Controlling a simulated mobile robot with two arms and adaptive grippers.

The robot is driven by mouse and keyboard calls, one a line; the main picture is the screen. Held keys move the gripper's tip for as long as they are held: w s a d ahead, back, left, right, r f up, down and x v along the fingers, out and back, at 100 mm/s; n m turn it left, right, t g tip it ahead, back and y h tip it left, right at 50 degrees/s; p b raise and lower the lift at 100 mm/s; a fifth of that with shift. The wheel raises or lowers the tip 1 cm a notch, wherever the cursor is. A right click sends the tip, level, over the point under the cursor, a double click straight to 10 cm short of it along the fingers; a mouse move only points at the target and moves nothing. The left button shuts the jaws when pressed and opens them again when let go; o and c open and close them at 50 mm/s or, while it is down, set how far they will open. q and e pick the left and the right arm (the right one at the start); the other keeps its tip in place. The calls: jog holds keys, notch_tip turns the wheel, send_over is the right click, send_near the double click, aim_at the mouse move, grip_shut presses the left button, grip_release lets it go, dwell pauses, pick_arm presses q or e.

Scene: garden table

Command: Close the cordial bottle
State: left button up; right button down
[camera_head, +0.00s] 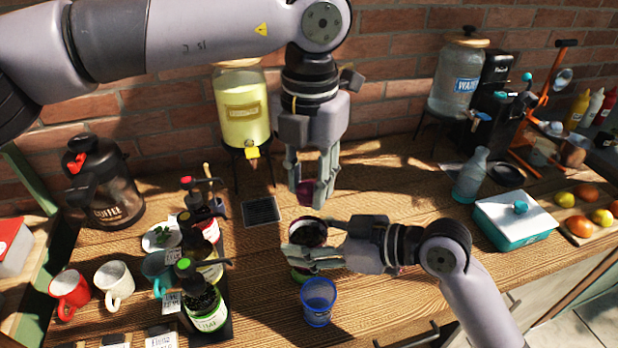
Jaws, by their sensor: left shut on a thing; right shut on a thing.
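My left gripper (312,190) points down over the table and is shut on a small purple cap (306,196), partly hidden by its fingers. Just below it in the picture stands a dark, wide-mouthed vessel (308,232) with a purplish rim, seen from above, which looks like the cordial bottle. My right gripper (300,257) comes in from the right and is shut on this cordial bottle, hiding much of its side. The cap looks above the bottle's mouth and apart from it; the exact gap is hard to judge.
A blue cup (318,300) stands close in front of the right gripper. Syrup bottles (205,305) and mugs (115,285) stand at left, with a coffee jug (100,185) behind. A yellow dispenser (242,105) is at the back. A glass bottle (470,178) and teal box (515,225) are at right.

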pick_arm(q)
grip_shut()
jog(key=m, duration=0.9)
jog(key=o, duration=1)
grip_release()
jog(key=shift+r, duration=2.25)
jog(key=shift+c, duration=0.2)
